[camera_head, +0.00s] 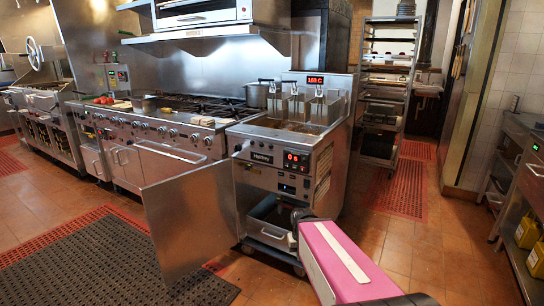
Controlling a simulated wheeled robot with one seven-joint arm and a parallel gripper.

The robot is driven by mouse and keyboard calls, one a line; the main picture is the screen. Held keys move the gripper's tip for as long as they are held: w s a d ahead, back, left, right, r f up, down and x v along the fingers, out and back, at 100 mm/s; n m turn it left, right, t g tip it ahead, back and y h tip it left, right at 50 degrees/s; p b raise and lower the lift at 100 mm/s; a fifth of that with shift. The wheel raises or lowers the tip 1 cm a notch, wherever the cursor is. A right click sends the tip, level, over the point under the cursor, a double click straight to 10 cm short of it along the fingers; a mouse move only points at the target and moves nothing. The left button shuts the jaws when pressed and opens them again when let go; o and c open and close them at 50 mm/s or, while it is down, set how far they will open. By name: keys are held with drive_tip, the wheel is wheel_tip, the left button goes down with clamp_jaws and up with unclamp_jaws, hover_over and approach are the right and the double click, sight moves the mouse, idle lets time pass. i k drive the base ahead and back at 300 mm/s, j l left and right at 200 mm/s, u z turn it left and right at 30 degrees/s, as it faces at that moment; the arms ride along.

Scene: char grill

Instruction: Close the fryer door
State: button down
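The fryer (270,190) stands in the middle of the head view, with a red digital display on its front. Its metal door (190,225) is swung wide open to the left, leaving the lower cabinet (268,220) exposed. A metal drawer or pan shows inside the cabinet. My pink arm link reaches up from the lower right and covers part of the cabinet's lower right side. I cannot make out my gripper; no fingers show, and it may be hidden behind the arm or out of frame.
Black mats (100,265) cover the floor at lower left, under the door's side. A tall rack (388,85) stands behind right. Tiled floor is clear right of my arm; a counter (528,170) edges the right.

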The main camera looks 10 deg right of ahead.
sight(190, 215)
drive_tip(key=k+j, duration=0.1)
drive_tip(key=j, duration=0.45)
drive_tip(key=k+j, duration=0.1)
drive_tip(key=j, duration=0.45)
drive_tip(key=k+j, duration=0.1)
drive_tip(key=j, duration=0.45)
